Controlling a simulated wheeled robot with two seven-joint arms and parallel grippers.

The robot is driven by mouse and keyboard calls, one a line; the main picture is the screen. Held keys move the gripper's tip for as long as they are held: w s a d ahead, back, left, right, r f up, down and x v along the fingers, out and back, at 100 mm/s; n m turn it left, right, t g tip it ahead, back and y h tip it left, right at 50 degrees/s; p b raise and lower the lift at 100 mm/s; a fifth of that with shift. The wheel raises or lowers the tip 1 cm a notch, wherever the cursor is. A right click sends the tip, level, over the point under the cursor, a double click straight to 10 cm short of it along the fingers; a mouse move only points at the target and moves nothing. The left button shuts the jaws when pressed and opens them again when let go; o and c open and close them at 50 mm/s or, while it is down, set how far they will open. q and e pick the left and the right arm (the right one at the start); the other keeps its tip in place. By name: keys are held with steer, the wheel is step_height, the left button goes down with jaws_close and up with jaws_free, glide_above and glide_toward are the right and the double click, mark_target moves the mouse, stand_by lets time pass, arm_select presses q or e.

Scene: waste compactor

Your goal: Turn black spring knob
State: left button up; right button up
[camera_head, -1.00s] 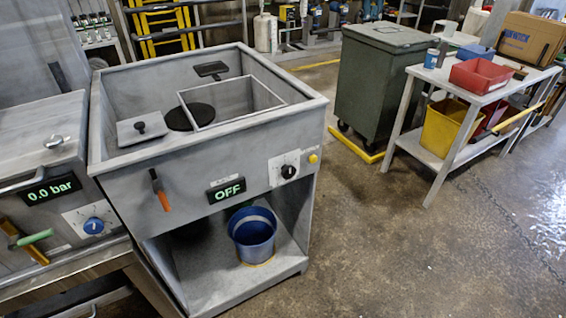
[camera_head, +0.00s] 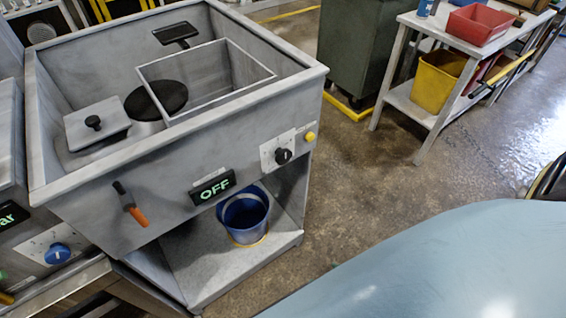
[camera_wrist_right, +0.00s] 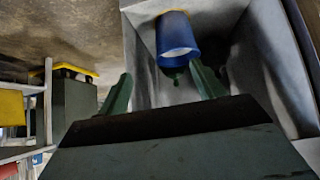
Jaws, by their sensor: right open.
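The black knob (camera_head: 283,156) sits on a white plate on the front panel of the grey compactor (camera_head: 110,200), right of the lit OFF display (camera_head: 212,187). A yellow button (camera_head: 310,136) is just above and right of it. My right gripper (camera_wrist_right: 165,88) shows in the right wrist view with its two green fingers apart and nothing between them. The blue bucket (camera_wrist_right: 177,38) is beyond its fingertips. The knob cannot be made out in that view. My left gripper is not in view.
The blue bucket also shows in the head view (camera_head: 245,214), on the shelf under the panel. An orange-tipped lever (camera_head: 132,205) sticks out left of the display. A green bin (camera_head: 365,50) and a table (camera_head: 415,98) stand at the back right. Floor between is clear.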

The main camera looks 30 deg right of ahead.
steer(key=w+d+r+t, duration=0.2)
steer(key=w+r+t, duration=0.3)
steer(key=w+r, duration=0.45)
steer(key=t+y+b, duration=0.1)
steer(key=t+b, duration=0.1)
steer(key=t, duration=0.2)
glide_toward(285, 159)
steer(key=w, duration=0.8)
steer(key=shift+w+a+f, duration=0.2)
steer(key=shift+a+f, duration=0.05)
steer(key=shift+f, duration=0.05)
steer(key=shift+c, duration=0.4)
steer(key=c, duration=0.9)
